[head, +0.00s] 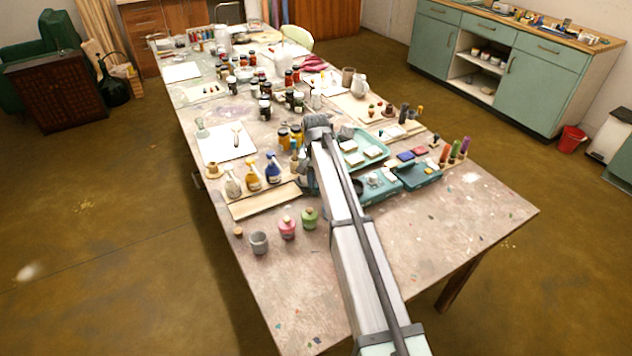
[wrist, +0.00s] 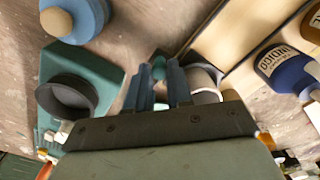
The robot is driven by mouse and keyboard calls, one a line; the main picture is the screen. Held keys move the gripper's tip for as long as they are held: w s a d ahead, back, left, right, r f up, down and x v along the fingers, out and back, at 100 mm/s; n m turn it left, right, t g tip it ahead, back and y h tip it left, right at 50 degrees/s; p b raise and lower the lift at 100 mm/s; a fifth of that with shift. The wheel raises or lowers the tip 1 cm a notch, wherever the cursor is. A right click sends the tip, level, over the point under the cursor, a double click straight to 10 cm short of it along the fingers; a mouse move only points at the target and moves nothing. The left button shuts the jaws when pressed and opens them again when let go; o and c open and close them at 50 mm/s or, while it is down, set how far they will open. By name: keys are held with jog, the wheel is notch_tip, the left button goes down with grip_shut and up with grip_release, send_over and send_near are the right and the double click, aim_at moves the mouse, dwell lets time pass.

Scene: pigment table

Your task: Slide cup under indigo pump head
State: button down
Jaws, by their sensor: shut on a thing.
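The indigo bottle (wrist: 283,68), dark blue with a readable label, lies at the right of the wrist view. In the head view the blue bottle (head: 272,172) stands at the right end of a row of three. My gripper (wrist: 160,75) has its two blue fingers close together around a small teal part. A pale cup with a grey lower band (wrist: 205,84) is right beside the right finger and partly hidden by it. The grip on the cup is only partly visible. In the head view my arm hides the gripper and this cup.
A pale wooden board (head: 262,201) lies before the bottles. A grey cup (head: 259,243), a pink jar (head: 287,228) and a green jar (head: 309,218) stand nearby. A dark round pan (wrist: 68,97) on a teal base is left of my fingers.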

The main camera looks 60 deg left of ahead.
jog(key=s, duration=0.9)
jog(key=c, duration=1)
grip_release()
jog(key=shift+r, duration=0.1)
notch_tip(320, 180, up, 14)
jog(key=shift+f, duration=0.15)
